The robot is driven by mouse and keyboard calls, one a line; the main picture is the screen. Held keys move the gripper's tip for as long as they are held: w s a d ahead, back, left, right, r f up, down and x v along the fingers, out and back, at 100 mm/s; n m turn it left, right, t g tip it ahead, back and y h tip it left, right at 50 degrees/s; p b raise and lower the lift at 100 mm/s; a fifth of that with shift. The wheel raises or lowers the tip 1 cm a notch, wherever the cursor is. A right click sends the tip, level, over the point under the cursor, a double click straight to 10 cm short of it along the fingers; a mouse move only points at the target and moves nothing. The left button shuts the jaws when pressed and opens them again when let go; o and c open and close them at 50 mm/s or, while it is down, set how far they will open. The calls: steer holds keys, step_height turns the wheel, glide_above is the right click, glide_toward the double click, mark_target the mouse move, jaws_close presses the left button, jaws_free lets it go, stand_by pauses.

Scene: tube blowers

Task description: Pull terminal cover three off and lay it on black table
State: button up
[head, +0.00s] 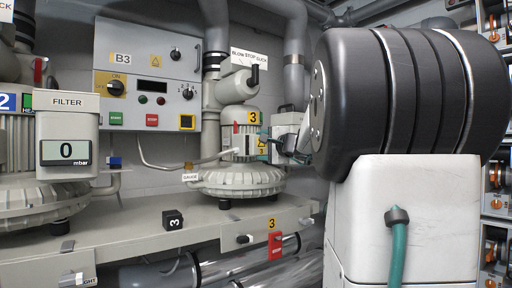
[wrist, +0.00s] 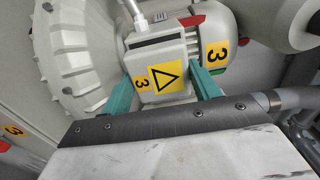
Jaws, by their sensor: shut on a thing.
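Terminal cover three (wrist: 163,60) is a pale grey box with yellow labels, a black warning triangle and a 3. It sits against the side of blower three (wrist: 80,45) in the wrist view; I cannot tell whether any gap has opened behind it. My gripper (wrist: 164,86) has its teal fingers on two opposite sides of the cover and is shut on it. In the head view my gripper (head: 268,146) reaches the right side of blower three (head: 240,180), and my arm hides much of that area. The black table is not in view.
A grey bench (head: 130,232) carries the blowers. A black cube marked 3 (head: 173,220) stands on it. Control box B3 (head: 148,88) is on the wall behind. A filter gauge (head: 67,150) reading 0 is at left. A grey hose (wrist: 255,103) passes close to my gripper.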

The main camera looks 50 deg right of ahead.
mark_target(261, 145)
steer(key=shift+v, duration=2.1)
steer(key=shift+a, duration=0.1)
